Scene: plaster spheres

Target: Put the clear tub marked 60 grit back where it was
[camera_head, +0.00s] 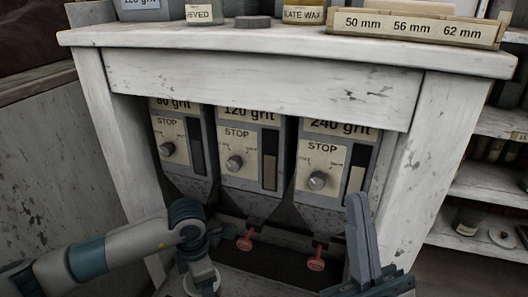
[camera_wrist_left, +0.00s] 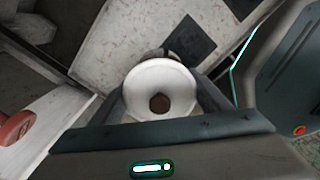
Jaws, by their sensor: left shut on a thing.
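My left gripper (camera_head: 203,272) is shut on a round, whitish tub (camera_head: 201,281), low in front of the left dispenser in the head view. In the left wrist view the tub (camera_wrist_left: 147,84) is seen from above between the fingers of the left gripper (camera_wrist_left: 160,95), with a small brown patch in its middle. No mark on it can be read. The 60 grit dispenser (camera_head: 172,142) is at the left under the bench; its lower part is partly hidden by my left arm. My right gripper (camera_head: 362,240) is raised at the lower right, with no held thing visible; its finger gap is unclear.
The 120 grit (camera_head: 247,150) and 240 grit (camera_head: 325,165) dispensers stand to the right, with red tags (camera_head: 245,240) below. The white bench's left leg (camera_head: 115,140) is near my left arm. Labelled boxes (camera_head: 415,27) stand on the bench top. Shelves (camera_head: 485,185) are at the right.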

